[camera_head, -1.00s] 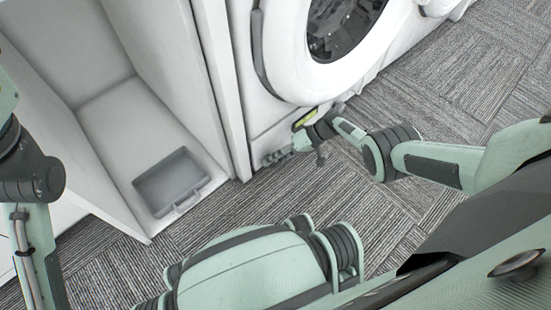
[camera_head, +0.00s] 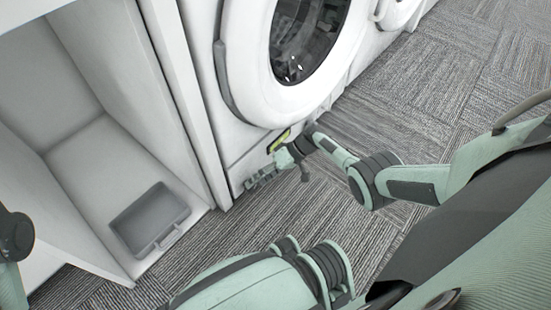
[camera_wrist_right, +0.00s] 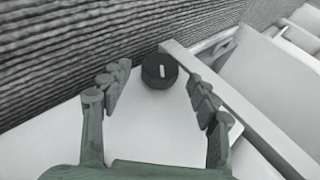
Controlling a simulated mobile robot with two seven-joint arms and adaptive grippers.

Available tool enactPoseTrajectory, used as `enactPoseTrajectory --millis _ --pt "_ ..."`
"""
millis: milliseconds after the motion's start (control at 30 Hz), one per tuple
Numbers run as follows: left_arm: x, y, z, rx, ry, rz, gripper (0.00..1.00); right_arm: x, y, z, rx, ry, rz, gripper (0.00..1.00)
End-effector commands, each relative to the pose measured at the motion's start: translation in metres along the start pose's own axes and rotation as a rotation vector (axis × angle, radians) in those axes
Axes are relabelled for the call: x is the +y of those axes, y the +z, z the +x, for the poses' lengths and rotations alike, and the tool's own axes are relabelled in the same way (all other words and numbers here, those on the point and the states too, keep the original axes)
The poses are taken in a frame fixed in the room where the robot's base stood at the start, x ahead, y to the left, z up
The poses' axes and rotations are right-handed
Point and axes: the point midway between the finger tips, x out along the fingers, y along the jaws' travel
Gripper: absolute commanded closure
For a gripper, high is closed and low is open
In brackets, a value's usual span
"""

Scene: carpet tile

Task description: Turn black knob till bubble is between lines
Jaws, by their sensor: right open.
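The black knob (camera_wrist_right: 160,71) shows in the right wrist view, with a short white mark on its face. It lies at the edge of a white surface (camera_wrist_right: 150,125), against the carpet in the picture. My right gripper (camera_wrist_right: 161,86) is open, with its fingers spread on both sides of the knob and no clear contact. In the head view my right gripper (camera_head: 262,179) is low at the front of the white washing machine (camera_head: 232,135). The knob is hidden there. I cannot make out a bubble or lines. My left gripper is outside the picture.
A yellow-green patch (camera_head: 279,140) shows by my right wrist; I cannot tell what it belongs to. A white open cabinet (camera_head: 90,140) stands left of the machine, with a grey tray (camera_head: 150,215) inside. Grey carpet (camera_head: 430,100) is clear at right.

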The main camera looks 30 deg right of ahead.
Motion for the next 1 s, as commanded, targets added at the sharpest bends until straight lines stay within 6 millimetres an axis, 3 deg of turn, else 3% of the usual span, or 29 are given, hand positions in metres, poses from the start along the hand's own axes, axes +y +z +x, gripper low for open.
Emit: enactPoseTrajectory --millis 200,433,600,1000 --pt "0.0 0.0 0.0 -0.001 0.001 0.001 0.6 0.001 0.001 -0.048 0.0 0.006 -0.003 0.39" --pt "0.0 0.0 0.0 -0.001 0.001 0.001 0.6 0.001 0.001 -0.085 -0.002 0.003 0.0 0.39" --pt "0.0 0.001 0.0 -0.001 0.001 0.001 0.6 0.0 0.001 -0.095 -0.002 0.001 0.0 0.39" --pt "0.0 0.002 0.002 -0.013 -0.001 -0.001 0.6 0.0 0.003 -0.095 -0.005 0.013 0.007 0.39"
